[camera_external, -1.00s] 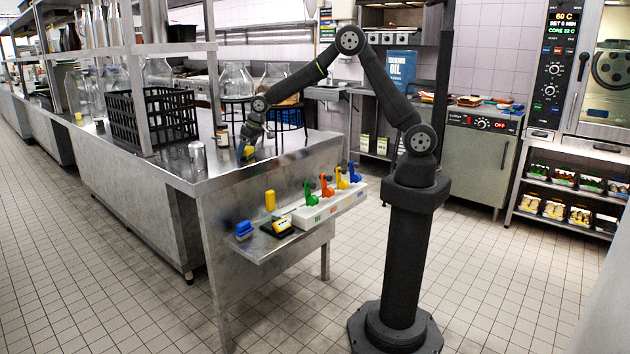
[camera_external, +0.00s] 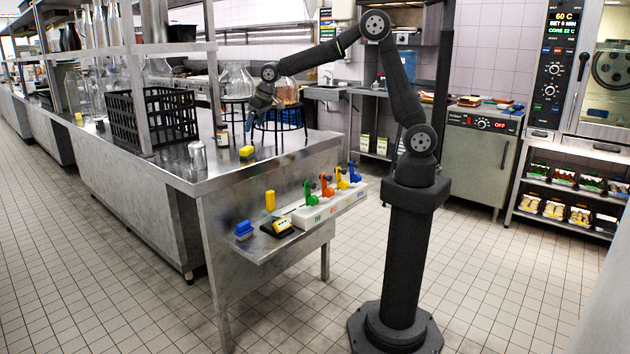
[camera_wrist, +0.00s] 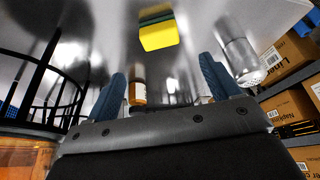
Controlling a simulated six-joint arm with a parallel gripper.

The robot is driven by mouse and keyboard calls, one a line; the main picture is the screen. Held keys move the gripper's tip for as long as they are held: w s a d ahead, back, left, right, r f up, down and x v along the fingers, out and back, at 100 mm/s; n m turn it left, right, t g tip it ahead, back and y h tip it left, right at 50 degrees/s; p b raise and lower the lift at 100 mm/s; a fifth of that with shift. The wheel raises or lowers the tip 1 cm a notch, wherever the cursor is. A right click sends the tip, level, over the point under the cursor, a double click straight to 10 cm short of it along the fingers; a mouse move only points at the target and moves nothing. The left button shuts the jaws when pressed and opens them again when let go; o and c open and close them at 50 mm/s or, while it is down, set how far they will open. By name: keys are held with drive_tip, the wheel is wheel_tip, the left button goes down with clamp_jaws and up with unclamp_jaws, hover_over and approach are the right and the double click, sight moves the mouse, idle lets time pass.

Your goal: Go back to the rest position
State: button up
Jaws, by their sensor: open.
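My gripper (camera_external: 257,111) hangs above the steel table (camera_external: 215,178), near its back right part, with nothing between its fingers. In the wrist view my gripper (camera_wrist: 170,88) shows two blue fingers spread wide apart. A yellow and green sponge (camera_external: 247,153) lies on the table below and left of the gripper. The sponge also shows in the wrist view (camera_wrist: 161,35), apart from the fingers. My arm rises from its dark pedestal and bends over toward the table.
A metal shaker (camera_external: 197,156) and a small labelled jar (camera_external: 223,134) stand near the sponge. Black wire stands with glass jars (camera_external: 285,92) are close behind the gripper. A black crate (camera_external: 152,118) sits to the left. Space above the table front is clear.

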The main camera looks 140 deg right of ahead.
sight(246, 148)
idle(0.3)
drive_tip(key=x, duration=1.2)
drive_tip(key=shift+a, duration=0.1)
drive_tip(key=shift+r, duration=1.8)
